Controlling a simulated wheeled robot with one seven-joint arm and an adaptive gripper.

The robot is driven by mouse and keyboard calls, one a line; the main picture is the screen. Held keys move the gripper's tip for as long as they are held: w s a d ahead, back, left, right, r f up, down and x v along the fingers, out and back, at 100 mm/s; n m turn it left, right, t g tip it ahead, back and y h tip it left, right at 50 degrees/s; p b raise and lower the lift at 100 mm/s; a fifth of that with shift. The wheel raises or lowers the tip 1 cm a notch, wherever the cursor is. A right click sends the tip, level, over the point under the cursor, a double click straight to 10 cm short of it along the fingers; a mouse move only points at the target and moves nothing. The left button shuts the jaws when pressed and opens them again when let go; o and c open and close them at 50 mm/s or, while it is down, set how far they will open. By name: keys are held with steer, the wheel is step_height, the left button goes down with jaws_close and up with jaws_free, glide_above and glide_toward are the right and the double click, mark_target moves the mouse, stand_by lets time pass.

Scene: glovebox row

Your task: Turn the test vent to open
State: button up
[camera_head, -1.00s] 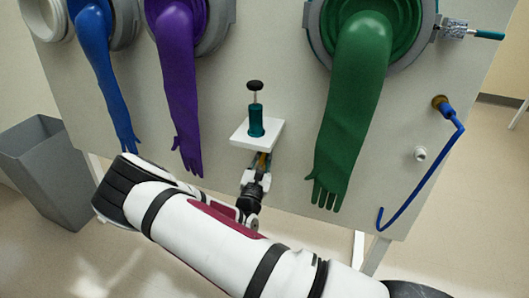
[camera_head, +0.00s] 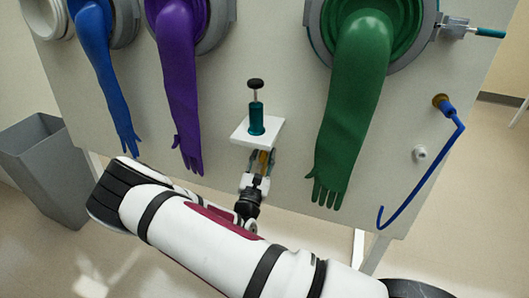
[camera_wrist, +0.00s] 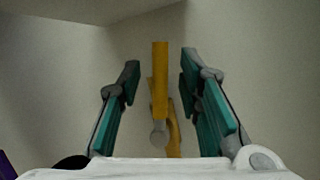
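A yellow lever (camera_head: 262,159), which I take to be the test vent's handle, shows below the small white shelf on the pale panel. In the wrist view the lever (camera_wrist: 160,85) stands upright, with a rounded grey end below its straight bar and another yellow piece partly behind it. My gripper (camera_head: 263,156) is under the shelf. Its teal fingers are open, one on each side of the lever, and gaps show on both sides in the wrist view (camera_wrist: 160,66). The vent's mounting is partly hidden by the shelf and my gripper.
The white shelf (camera_head: 243,134) carries a teal plunger-topped fixture (camera_head: 256,119) just above my gripper. Purple (camera_head: 180,90) and green (camera_head: 347,110) gloves hang on either side. A blue bent tube (camera_head: 430,175) and a small white knob (camera_head: 420,153) are at the right.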

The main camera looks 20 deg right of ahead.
steer(key=v, duration=1)
steer(key=shift+s, duration=0.15)
